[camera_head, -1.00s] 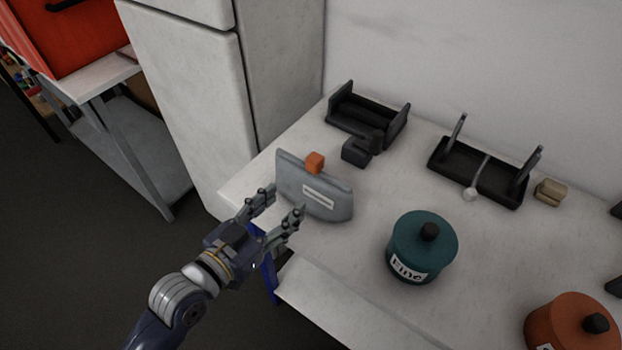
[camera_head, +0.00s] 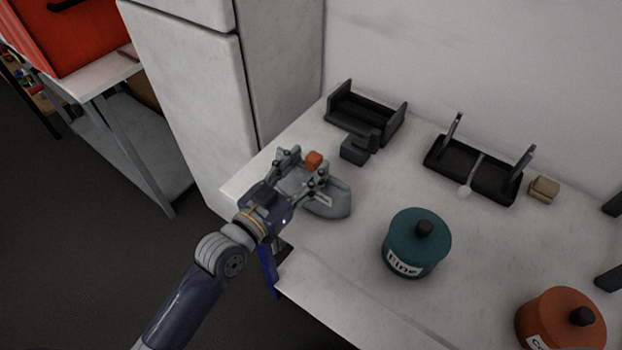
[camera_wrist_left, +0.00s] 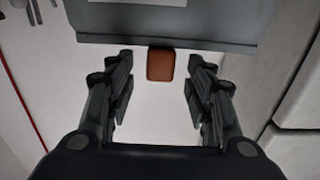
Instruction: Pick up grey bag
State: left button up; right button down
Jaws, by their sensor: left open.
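The grey bag (camera_head: 336,203) stands near the left end of the white table, with a small orange tab (camera_head: 314,160) at its top edge. In the left wrist view the bag (camera_wrist_left: 170,28) fills the top, with a white label, and the orange tab (camera_wrist_left: 161,65) lies between the fingers. My left gripper (camera_head: 303,166) is open at the bag's upper part and hides some of it. In the wrist view its fingers (camera_wrist_left: 160,95) stand on either side of the tab, with a gap on each side. The right gripper is not in view.
A teal pot (camera_head: 415,243) stands right of the bag, with an orange pot (camera_head: 560,322) farther right. Black holders (camera_head: 366,117) (camera_head: 472,172), a small black object (camera_head: 358,149) and a tan block (camera_head: 544,189) stand behind. A white cabinet (camera_head: 195,95) rises at the left.

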aim_at(309, 163)
pick_arm(q)
jog(key=x, duration=0.3)
jog(key=shift+w+p, duration=0.15)
jog(key=shift+p, duration=0.15)
grip_shut()
